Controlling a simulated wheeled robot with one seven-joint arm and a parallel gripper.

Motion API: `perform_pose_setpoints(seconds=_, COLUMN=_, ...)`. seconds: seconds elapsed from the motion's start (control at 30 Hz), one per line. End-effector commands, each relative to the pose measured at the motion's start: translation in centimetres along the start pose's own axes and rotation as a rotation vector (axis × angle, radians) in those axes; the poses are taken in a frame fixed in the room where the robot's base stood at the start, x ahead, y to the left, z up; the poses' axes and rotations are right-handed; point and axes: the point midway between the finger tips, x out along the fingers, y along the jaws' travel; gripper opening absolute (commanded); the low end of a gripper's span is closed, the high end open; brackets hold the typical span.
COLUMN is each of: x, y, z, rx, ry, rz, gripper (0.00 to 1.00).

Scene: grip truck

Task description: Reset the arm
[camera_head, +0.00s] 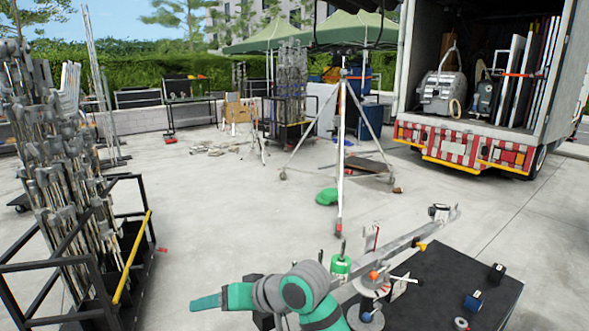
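My arm, grey and teal, shows at the bottom centre, folded low and reaching to the left. My gripper (207,302) appears to be the flat teal end at the left of the arm, over the concrete floor. It is seen side-on, so I cannot tell whether its fingers are open or shut. Nothing is clearly seen held in it.
A black-topped cart (440,290) at lower right carries a long metal bar (405,242), a green can (341,266) and a small blue box (473,301). A rack of metal stands (60,160) is at left.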

Motion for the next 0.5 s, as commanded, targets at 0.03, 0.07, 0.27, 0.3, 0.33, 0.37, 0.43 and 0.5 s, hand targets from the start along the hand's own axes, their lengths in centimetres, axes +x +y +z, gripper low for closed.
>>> perform_pose_setpoints(seconds=0.03, x=1.0, y=-0.3, z=0.2, rx=0.019, ry=0.043, rz=-0.034, gripper=0.69)
perform_pose_setpoints(seconds=0.07, x=1.4, y=-0.4, z=0.2, rx=0.027, ry=0.070, rz=-0.048, gripper=0.69)
perform_pose_setpoints(seconds=0.27, x=4.0, y=-1.0, z=0.5, rx=0.089, ry=0.248, rz=-0.128, gripper=0.69)
perform_pose_setpoints(seconds=0.3, x=4.4, y=-0.9, z=0.6, rx=0.103, ry=0.281, rz=-0.138, gripper=0.69)
perform_pose_setpoints(seconds=0.33, x=4.7, y=-0.9, z=0.8, rx=0.115, ry=0.306, rz=-0.145, gripper=0.69)
perform_pose_setpoints(seconds=0.37, x=4.9, y=-0.7, z=0.9, rx=0.127, ry=0.333, rz=-0.149, gripper=0.69)
perform_pose_setpoints(seconds=0.43, x=5.4, y=-0.5, z=1.4, rx=0.153, ry=0.391, rz=-0.158, gripper=0.69)
perform_pose_setpoints(seconds=0.5, x=5.9, y=0.0, z=2.1, rx=0.183, ry=0.447, rz=-0.160, gripper=0.69)
